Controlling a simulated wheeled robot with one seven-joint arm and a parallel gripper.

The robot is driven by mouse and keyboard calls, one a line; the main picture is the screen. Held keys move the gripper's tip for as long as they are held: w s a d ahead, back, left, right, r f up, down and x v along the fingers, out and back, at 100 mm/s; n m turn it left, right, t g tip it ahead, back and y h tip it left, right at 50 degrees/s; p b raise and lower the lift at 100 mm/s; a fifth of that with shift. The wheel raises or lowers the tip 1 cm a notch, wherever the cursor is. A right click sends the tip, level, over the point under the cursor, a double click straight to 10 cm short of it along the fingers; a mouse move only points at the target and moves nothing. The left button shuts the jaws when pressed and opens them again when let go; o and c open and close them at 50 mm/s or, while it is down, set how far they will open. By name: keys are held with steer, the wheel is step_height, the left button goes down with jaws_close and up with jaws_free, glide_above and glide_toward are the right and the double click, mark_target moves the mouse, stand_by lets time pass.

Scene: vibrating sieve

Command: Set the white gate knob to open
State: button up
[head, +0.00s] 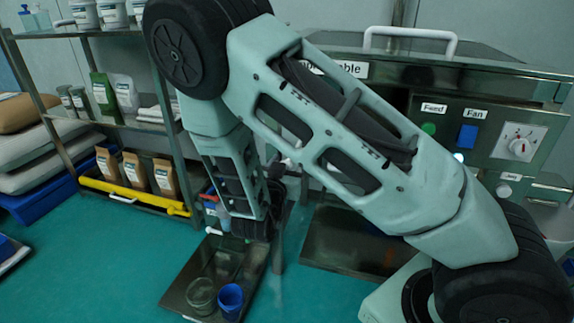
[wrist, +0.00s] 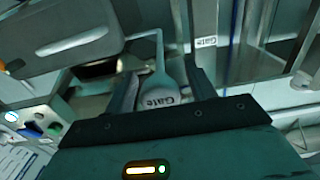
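The white gate knob (wrist: 160,83) shows in the wrist view, with "Gate" written on its rounded near end and a narrower pale part reaching away from it. My gripper (wrist: 163,84) has its dark fingers apart, one on each side of the knob. The fingers look open around it, and I see no clear grip. The knob's near end is partly covered by the body of my gripper. In the head view my arm hides the knob and the fingertips.
A control panel (head: 475,112) with Feed and Fan buttons and a red-marked dial (head: 520,147) is at the right. A shelf (head: 120,122) with bags and tubs stands at the left. A low tray (head: 246,258) holds a glass jar and a blue cup (head: 230,298). A small Gate label (wrist: 206,42) is beyond my gripper.

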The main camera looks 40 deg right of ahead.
steer(key=shift+a, duration=0.1)
steer(key=p+v, duration=0.3)
steer(key=v, duration=1.4)
steer(key=shift+s, duration=0.15)
